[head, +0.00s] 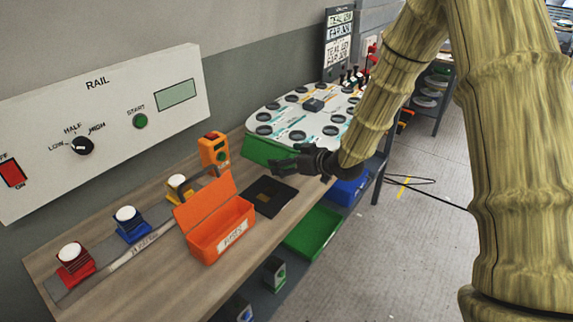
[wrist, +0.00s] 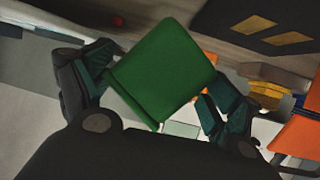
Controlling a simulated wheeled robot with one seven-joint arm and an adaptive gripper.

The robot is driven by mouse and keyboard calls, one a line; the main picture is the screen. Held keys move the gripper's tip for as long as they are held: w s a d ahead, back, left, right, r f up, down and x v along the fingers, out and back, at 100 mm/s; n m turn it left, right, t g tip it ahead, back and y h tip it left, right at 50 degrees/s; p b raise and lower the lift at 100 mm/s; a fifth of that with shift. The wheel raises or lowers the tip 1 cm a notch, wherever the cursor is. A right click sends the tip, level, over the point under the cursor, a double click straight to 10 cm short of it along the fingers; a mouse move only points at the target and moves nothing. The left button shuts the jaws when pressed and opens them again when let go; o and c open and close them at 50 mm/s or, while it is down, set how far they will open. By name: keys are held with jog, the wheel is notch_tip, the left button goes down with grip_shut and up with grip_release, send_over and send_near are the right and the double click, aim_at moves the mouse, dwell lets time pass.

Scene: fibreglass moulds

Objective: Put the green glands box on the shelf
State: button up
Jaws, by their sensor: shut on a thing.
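The green box (wrist: 165,72) sits between the two fingers of my gripper (wrist: 160,85) in the wrist view, tilted, with a finger on either side. No label on it can be read. In the head view my gripper (head: 290,166) is above the far part of the wooden bench, beside the white round-holed board. The green box (head: 262,150) shows just behind the fingers there, partly hidden by them. A lower shelf level under the bench holds a green tray (head: 314,232) and a blue bin (head: 347,190), partly covered by the bench edge and arm.
An orange open box (head: 218,228) with a white label stands on the bench (head: 110,272). A dark mat (head: 271,196) lies beyond it. Red (head: 75,262), blue (head: 131,226) and yellow (head: 178,189) button blocks line a rail. An orange meter (head: 213,150) stands behind. The floor at right is mostly clear.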

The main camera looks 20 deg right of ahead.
jog(key=shift+f, duration=1.15)
jog(key=shift+f, duration=0.1)
jog(key=o, duration=1)
